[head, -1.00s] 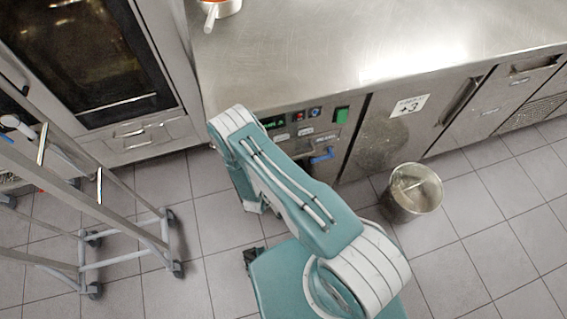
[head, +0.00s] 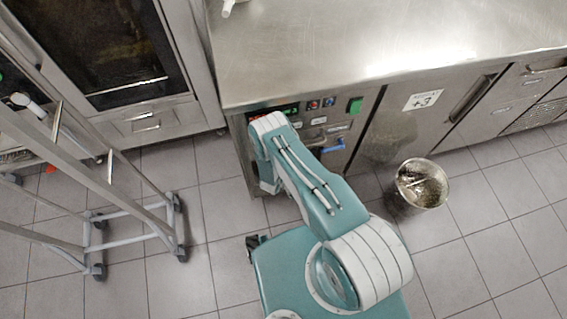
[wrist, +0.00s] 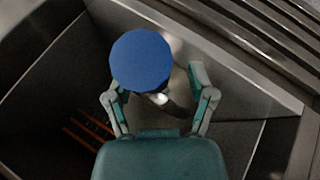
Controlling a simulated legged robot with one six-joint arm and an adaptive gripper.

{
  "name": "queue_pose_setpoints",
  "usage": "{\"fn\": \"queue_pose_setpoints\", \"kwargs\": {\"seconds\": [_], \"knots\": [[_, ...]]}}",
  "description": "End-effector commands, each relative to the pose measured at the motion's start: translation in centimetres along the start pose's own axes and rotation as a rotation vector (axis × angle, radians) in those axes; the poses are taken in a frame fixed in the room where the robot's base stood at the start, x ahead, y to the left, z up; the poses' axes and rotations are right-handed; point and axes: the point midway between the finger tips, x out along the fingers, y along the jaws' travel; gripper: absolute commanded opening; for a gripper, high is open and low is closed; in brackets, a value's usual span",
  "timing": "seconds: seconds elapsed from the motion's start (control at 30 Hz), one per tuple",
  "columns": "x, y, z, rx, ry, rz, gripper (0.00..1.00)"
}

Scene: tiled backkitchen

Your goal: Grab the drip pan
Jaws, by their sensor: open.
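My gripper (wrist: 157,98) is open in the wrist view, its two fingers spread. A round, flat blue end (wrist: 141,60) sits between and just beyond the fingertips, with a pale part below it; neither finger clearly touches it. In the head view a blue handle-like piece (head: 333,147) juts from the counter front below the control panel. I cannot tell for sure that the two are the same thing, or which visible part is the drip pan. My arm (head: 302,176) reaches toward the panel, and its end and gripper are hidden in the head view.
The steel counter (head: 360,45) with fridge doors stands ahead. A metal bucket (head: 421,185) is on the tiles right of my arm. A wheeled rack (head: 135,238) stands at left, before an oven (head: 95,50). The tiled floor at lower right is clear.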

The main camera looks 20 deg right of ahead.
Motion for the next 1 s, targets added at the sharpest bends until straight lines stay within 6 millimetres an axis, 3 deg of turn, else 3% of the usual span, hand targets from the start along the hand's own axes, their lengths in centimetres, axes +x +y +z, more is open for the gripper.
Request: {"fn": "queue_pose_setpoints", "kwargs": {"seconds": [0.17,0.2,0.33,0.37,1.0], "knots": [[0.12,0.17,0.03,0.003,0.0,-0.003,0.71],[0.14,0.21,0.05,0.004,0.0,-0.004,0.67],[0.14,0.23,0.06,0.004,0.0,-0.005,0.09],[0.13,0.22,0.06,0.004,0.0,-0.005,0.0],[-0.48,0.62,-0.39,0.004,0.003,-0.002,0.0]]}}
